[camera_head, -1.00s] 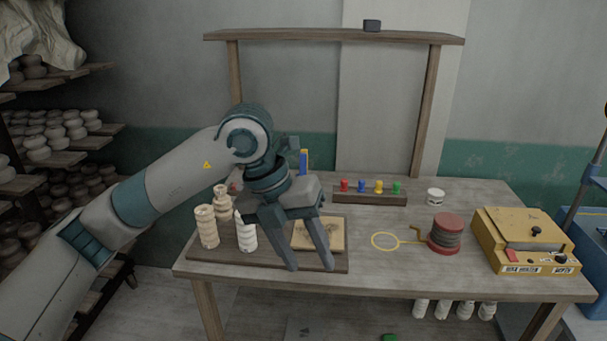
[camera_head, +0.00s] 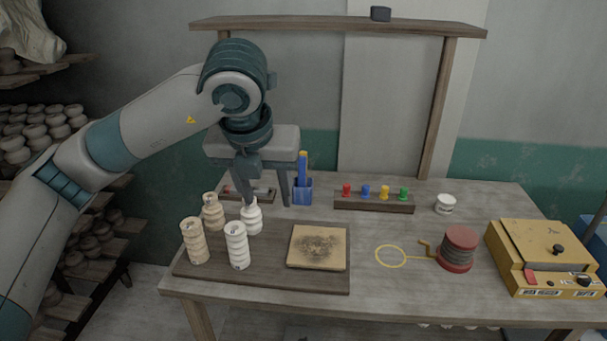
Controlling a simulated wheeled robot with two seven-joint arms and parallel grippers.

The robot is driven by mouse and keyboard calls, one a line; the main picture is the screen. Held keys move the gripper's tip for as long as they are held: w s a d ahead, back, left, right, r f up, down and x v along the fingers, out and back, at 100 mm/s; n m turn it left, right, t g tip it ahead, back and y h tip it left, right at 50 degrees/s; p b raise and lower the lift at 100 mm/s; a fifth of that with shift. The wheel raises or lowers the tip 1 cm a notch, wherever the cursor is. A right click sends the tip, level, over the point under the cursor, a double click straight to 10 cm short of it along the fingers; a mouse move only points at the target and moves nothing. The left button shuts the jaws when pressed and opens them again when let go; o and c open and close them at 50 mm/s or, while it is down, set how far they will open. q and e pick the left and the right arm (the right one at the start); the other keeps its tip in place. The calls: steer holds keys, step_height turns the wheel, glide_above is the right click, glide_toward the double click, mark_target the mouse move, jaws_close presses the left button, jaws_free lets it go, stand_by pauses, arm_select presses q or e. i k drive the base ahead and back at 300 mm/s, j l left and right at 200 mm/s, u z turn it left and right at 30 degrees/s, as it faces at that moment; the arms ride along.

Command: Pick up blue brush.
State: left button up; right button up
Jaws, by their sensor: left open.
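The blue brush (camera_head: 303,168) stands upright in a small blue holder (camera_head: 302,192) at the back of the table, its yellow-orange tip up. My left gripper (camera_head: 267,203) is open and empty, pointing down just left of the holder. Its right finger shows close beside the holder; I cannot tell whether they touch. The lower part of the brush is hidden in the holder. My right gripper is not in view.
Several ribbed white and tan pieces (camera_head: 237,246) stand on a dark board (camera_head: 220,272) with a tan tile (camera_head: 318,248). A rack of coloured pegs (camera_head: 374,202) lies right of the holder. A yellow box (camera_head: 543,255) and red spool (camera_head: 458,248) are farther right.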

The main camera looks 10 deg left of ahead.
mark_target(302, 162)
steer(key=i, duration=1.5)
